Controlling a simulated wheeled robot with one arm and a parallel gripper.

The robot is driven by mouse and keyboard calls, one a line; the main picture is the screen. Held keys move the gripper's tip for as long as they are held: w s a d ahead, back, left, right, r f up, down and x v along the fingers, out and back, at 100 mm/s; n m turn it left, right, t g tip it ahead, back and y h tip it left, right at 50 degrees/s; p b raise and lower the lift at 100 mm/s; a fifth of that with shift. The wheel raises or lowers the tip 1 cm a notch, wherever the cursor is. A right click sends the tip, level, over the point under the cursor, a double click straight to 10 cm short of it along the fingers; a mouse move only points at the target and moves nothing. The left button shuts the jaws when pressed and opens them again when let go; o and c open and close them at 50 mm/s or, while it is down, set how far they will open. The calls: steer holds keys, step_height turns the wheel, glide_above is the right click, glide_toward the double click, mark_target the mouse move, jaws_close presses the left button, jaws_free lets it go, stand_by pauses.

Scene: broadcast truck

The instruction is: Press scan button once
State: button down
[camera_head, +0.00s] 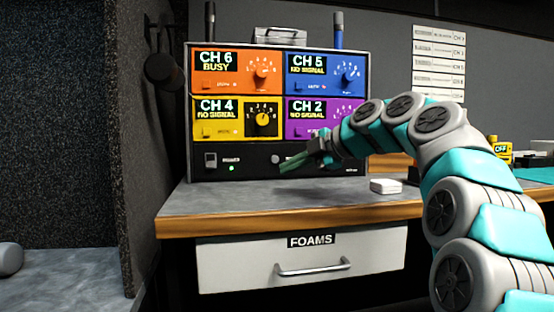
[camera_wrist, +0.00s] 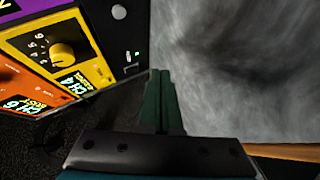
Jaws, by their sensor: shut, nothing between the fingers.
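The receiver rack (camera_head: 276,182) stands on the desk with four coloured channel panels and a black lower strip. On that strip, a round grey button (camera_head: 276,159) sits just above my fingertips; I cannot read a label for it. It also shows in the wrist view as a pale round button (camera_wrist: 118,11). My gripper (camera_head: 284,167) is shut and empty, its green fingers pointing left in front of the strip. In the wrist view my closed fingers (camera_wrist: 160,73) are over the desk, apart from the rack's face. A power switch (camera_head: 210,160) and a lit green light (camera_head: 231,168) are farther left.
The orange panel (camera_head: 210,85) reads CH 6 BUSY; the yellow CH 4, blue CH 5 and purple CH 2 panels read NO SIGNAL. A small white box (camera_head: 385,186) lies on the desk (camera_head: 240,198). A dark partition (camera_head: 60,130) stands at left.

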mark_target(275, 159)
steer(key=shift+w, duration=0.55)
steer(key=shift+r, duration=0.1)
steer(key=shift+w+a+r+p, duration=0.2)
steer(key=shift+w+p, duration=0.4)
steer(key=shift+p, duration=0.25)
steer(key=w+p, duration=0.1)
steer(key=w, duration=0.1)
steer(key=w+a+p, duration=0.1)
steer(key=w+p, duration=0.2)
steer(key=shift+w+a+f, duration=0.1)
steer(key=shift+w+a, duration=0.2)
steer(key=shift+w, duration=0.1)
steer(key=shift+w+a+f+p, duration=0.1)
steer(key=shift+w+a+p, duration=0.15)
steer(key=shift+w, duration=0.35)
steer(key=shift+w, duration=0.1)
stand_by(0.5)
steer(key=shift+w+a+f, duration=0.1)
steer(key=shift+w, duration=0.2)
